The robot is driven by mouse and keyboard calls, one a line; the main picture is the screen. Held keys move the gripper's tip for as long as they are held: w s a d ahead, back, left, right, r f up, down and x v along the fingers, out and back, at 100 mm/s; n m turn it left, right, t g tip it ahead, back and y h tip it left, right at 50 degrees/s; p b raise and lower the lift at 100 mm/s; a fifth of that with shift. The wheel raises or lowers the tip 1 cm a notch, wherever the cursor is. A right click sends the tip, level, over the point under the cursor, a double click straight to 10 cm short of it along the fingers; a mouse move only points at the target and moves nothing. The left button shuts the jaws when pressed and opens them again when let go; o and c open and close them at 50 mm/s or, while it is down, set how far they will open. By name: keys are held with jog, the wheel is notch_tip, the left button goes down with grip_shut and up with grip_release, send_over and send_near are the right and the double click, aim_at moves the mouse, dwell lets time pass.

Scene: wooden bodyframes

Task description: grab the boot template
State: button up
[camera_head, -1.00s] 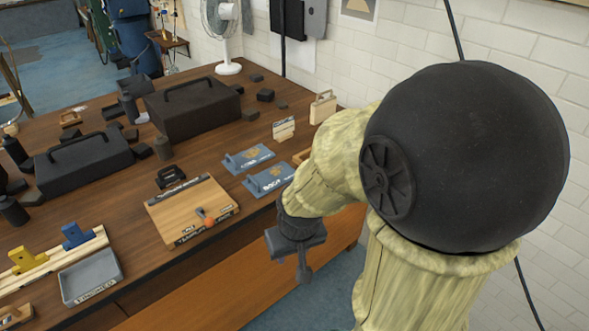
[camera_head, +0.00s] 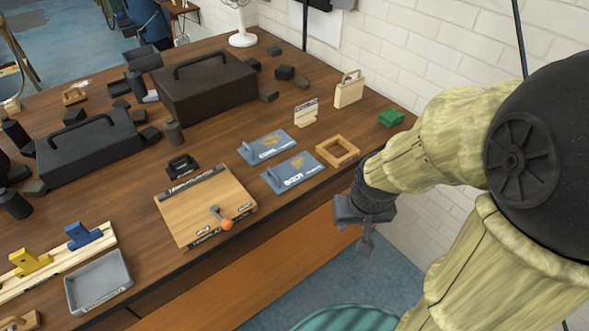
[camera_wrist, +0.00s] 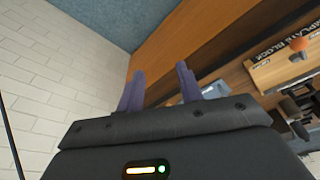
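Two blue-grey plates lie flat on the wooden table in the head view. The nearer plate, whose label seems to read BOOT (camera_head: 293,173), has a tan mark and a small raised handle at its left end. The farther plate (camera_head: 265,148) looks alike, but its label is too small to read. My gripper (camera_head: 364,240) hangs off the table's front edge, to the right of and nearer than both plates, touching neither. In the wrist view my gripper (camera_wrist: 159,92) has its two fingers apart with nothing between them.
A wooden square frame (camera_head: 337,151) lies right of the near plate. A template board (camera_head: 190,212) with an orange knob lies to the left. Upright wooden pieces (camera_head: 348,89) and a green block (camera_head: 391,118) stand behind.

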jog(key=w+a+f+n+t+y+b, duration=0.15)
jog(key=w+f+n+t, duration=0.35)
jog(key=w+f, duration=0.55)
jog(key=w+a+f+n+t+y+b, duration=0.1)
jog(key=w+a+f+t+y+b, duration=0.1)
jog(key=a+t+y, duration=0.4)
jog(key=shift+w+a+f+n+t+y+b, duration=0.3)
jog(key=shift+f+n+t+y+b, duration=0.25)
jog(key=shift+y, duration=0.7)
